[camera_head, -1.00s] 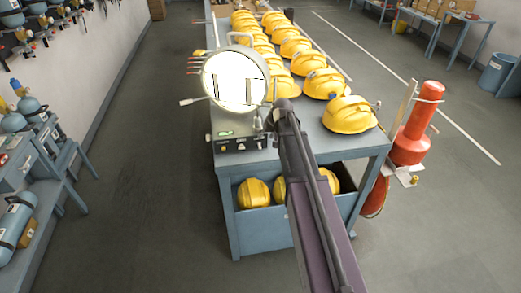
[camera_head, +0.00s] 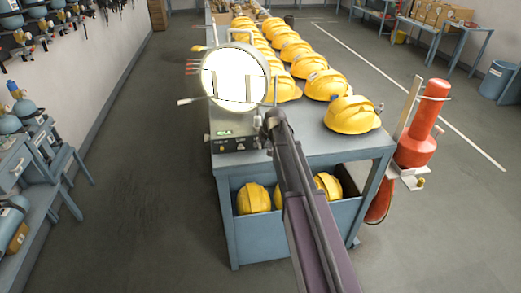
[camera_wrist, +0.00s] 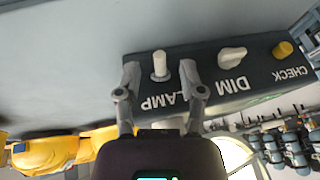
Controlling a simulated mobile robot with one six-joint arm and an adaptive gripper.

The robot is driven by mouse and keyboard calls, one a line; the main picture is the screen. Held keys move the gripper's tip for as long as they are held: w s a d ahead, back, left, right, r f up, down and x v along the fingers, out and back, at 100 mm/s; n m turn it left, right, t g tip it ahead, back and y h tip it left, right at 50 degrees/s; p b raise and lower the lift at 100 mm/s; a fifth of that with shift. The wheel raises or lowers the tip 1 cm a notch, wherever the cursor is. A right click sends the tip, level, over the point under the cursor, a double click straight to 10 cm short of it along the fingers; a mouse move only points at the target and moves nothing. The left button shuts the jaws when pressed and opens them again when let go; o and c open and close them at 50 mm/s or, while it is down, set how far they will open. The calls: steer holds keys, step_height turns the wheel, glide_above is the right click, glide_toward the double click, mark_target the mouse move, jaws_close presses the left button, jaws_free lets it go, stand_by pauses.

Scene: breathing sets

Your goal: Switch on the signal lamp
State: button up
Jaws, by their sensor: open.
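The signal lamp (camera_head: 235,78) stands on the near left of the blue table, its round face bright white with a pale yellow tint; it looks lit. Its dark control box (camera_head: 240,143) shows a small green display. In the wrist view the box (camera_wrist: 225,85) appears upside down, with LAMP, DIM and CHECK labels. A pale lever switch (camera_wrist: 160,65) stands at LAMP, a white knob (camera_wrist: 232,56) at DIM and a yellow button (camera_wrist: 283,49) at CHECK. My gripper (camera_wrist: 160,75) is open, its fingers on either side of the lever; contact is unclear.
Yellow helmets (camera_head: 351,115) fill the table (camera_head: 310,148) behind and right of the lamp. More lie in the bin (camera_head: 253,224) below. A red cylinder (camera_head: 416,145) stands at the right. Floor is clear left of the table.

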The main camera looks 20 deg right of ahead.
steer(key=shift+w+f, duration=0.2)
steer(key=shift+f, duration=0.25)
jaws_close()
steer(key=shift+s+f+b, duration=0.1)
steer(key=shift+b, duration=0.35)
steer(key=shift+s+f+t+b, duration=0.1)
steer(key=shift+f+t+b, duration=0.1)
steer(key=shift+t+b, duration=0.3)
steer(key=shift+t, duration=0.3)
steer(key=shift+r, duration=0.1)
